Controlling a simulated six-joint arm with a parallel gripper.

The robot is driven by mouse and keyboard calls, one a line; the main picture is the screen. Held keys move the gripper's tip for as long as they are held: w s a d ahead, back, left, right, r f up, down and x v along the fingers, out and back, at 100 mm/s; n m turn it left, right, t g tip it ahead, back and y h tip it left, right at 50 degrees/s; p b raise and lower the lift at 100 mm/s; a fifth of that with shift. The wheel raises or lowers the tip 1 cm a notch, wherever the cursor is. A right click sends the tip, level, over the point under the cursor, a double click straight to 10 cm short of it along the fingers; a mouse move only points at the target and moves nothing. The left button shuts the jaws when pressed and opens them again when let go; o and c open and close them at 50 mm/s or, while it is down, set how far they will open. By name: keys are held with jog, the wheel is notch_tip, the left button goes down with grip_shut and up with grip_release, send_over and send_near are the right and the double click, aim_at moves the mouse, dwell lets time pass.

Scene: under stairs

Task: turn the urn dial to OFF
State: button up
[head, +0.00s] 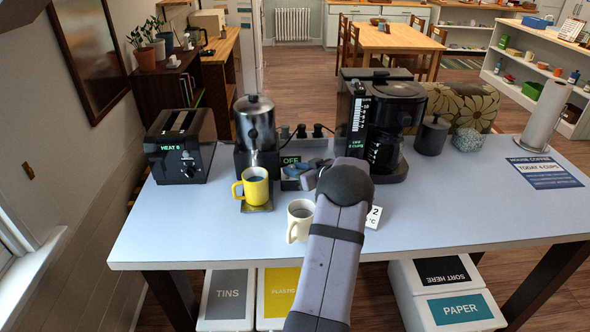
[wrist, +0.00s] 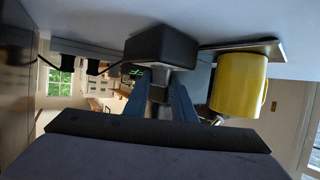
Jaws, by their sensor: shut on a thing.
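The urn (head: 256,122) is a dark metal cylinder on a black base, left of the table's middle. Beside it stands a small black control box (head: 290,161) with a green display that reads OFF. In the wrist view, which is upside down, the box (wrist: 162,46) is straight ahead with its green lettering at its edge. My gripper (head: 305,174) is at the box's front, and in the wrist view (wrist: 160,104) its jaws are shut on the dial (wrist: 159,82). The dial is hidden in the head view, and its pointer cannot be made out.
A yellow mug (head: 254,186) stands under the urn's tap, close beside my gripper. A white mug (head: 299,219) stands nearer the front, close to my arm. A toaster (head: 183,148) is to the left, a coffee maker (head: 390,122) to the right. The table's right front (head: 470,205) is clear.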

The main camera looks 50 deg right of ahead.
jog(key=shift+r, duration=0.1)
jog(key=shift+d+r+n+y+p, duration=0.25)
jog(key=shift+n+y+p, duration=0.3)
jog(key=shift+p, duration=0.65)
jog(key=shift+f+n+y+p, duration=0.1)
jog(key=shift+n+y+p, duration=0.35)
jog(key=shift+y, duration=0.1)
jog(key=shift+w+d+f+n+y, duration=0.1)
jog(key=shift+n+y, duration=0.4)
jog(key=shift+y, duration=0.2)
jog(key=shift+b, duration=0.45)
jog(key=shift+n+y+b, duration=0.8)
jog(key=shift+y+b, duration=0.1)
jog(key=shift+b, duration=0.3)
